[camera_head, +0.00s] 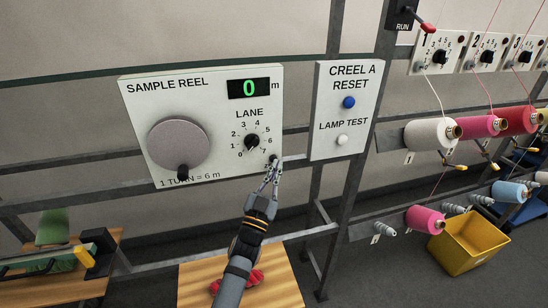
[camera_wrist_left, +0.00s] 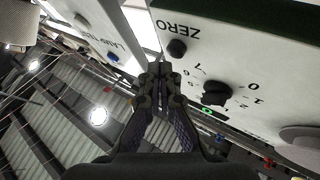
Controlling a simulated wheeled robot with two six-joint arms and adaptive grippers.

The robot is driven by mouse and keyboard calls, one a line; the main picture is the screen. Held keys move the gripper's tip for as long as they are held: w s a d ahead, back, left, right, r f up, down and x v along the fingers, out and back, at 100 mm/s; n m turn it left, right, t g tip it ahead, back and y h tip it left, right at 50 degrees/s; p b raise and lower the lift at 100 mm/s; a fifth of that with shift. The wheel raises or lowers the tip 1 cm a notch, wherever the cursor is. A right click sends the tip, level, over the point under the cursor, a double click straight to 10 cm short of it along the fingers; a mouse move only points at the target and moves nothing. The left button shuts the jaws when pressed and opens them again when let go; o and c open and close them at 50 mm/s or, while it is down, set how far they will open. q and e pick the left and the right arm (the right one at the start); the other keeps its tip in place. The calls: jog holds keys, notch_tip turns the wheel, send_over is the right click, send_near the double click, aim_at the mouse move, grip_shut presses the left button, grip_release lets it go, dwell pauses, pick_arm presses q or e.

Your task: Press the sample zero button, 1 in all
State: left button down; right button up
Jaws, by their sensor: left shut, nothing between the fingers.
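The white sample reel panel (camera_head: 215,95) has a green display (camera_head: 248,88) reading 0 m, a grey crank wheel (camera_head: 179,143) and a black lane knob (camera_head: 251,142). The dark zero button (camera_wrist_left: 177,48) shows beside the word ZERO in the left wrist view. In the head view it sits at the panel's lower right corner, mostly hidden by the fingertips. My left gripper (camera_head: 274,166) is shut and empty, its tips right at that corner. In the wrist view the tips (camera_wrist_left: 160,72) appear just beside the button; I cannot tell if they touch. My right gripper is out of view.
The creel panel (camera_head: 328,130) with a blue reset button (camera_head: 348,102) and a white lamp test button (camera_head: 342,140) is close on the right. Yarn cones (camera_head: 430,134) and a yellow bin (camera_head: 468,243) stand farther right. A wooden table (camera_head: 199,285) lies below.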

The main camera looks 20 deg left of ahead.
pick_arm(q)
jog(key=shift+s, duration=0.1)
jog(key=s+d+p, duration=0.2)
jog(key=s+p, duration=0.2)
jog(key=shift+d+f, duration=0.15)
jog(key=shift+d, duration=0.25)
dwell(0.6)
